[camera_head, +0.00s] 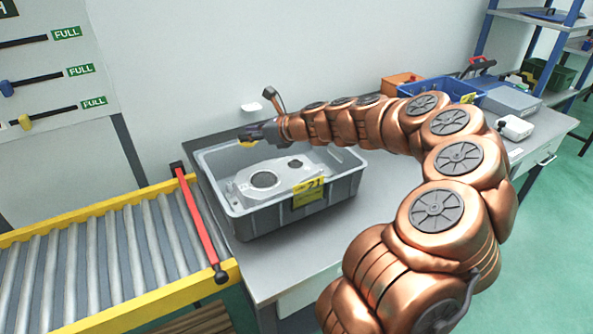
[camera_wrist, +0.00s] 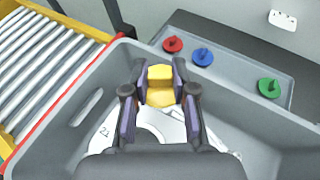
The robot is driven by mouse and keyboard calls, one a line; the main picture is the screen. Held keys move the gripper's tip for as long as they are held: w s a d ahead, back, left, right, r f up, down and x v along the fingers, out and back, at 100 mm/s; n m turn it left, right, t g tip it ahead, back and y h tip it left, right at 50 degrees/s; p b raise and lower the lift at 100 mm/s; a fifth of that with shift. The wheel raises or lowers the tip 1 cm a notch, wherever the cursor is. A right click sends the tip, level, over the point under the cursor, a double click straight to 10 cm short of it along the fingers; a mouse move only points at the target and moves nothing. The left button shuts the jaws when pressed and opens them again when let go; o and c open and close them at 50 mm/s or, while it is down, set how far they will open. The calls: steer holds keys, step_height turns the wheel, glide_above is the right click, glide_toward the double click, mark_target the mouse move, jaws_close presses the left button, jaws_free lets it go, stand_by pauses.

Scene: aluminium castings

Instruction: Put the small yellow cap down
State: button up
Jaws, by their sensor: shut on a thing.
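The small yellow cap (camera_wrist: 160,76) is held between the two fingertips of my gripper (camera_wrist: 159,88) in the wrist view. In the head view my gripper (camera_head: 256,134) is over the back left part of the grey crate (camera_head: 282,222), and a bit of the yellow cap (camera_head: 247,143) shows below it. A pale aluminium casting (camera_head: 285,180) with round openings lies inside the crate; it also shows below the cap in the wrist view (camera_wrist: 150,122). The fingers hide part of the casting.
Behind the crate a grey tray (camera_wrist: 232,72) holds a red cap (camera_wrist: 172,44), a blue cap (camera_wrist: 203,57) and a green cap (camera_wrist: 269,87). A roller conveyor (camera_head: 110,255) with a red bar (camera_head: 200,220) stands left. A blue bin (camera_head: 440,88) stands at the back right.

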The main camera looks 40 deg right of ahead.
steer(key=s+d+r+n+g+y+b, duration=0.25)
steer(key=s+d, duration=0.45)
steer(key=d, duration=0.4)
steer(key=shift+t, duration=0.35)
steer(key=shift+a+f+p, duration=0.15)
steer(key=shift+f+p, duration=0.2)
steer(key=shift+f, duration=2.1)
steer(key=shift+a+f+p, duration=0.1)
steer(key=shift+f+p, duration=0.2)
steer(key=shift+f, duration=2.1)
steer(key=shift+f, duration=0.25)
steer(key=o, duration=0.7)
steer(key=shift+o, duration=0.2)
steer(key=shift+s+d+r, duration=0.2)
steer(key=shift+r, duration=0.15)
steer(key=b+v, duration=0.1)
steer(key=v, duration=1)
steer(key=shift+s+d+b, duration=0.15)
steer(key=shift+s+b, duration=0.1)
steer(key=shift+b, duration=0.05)
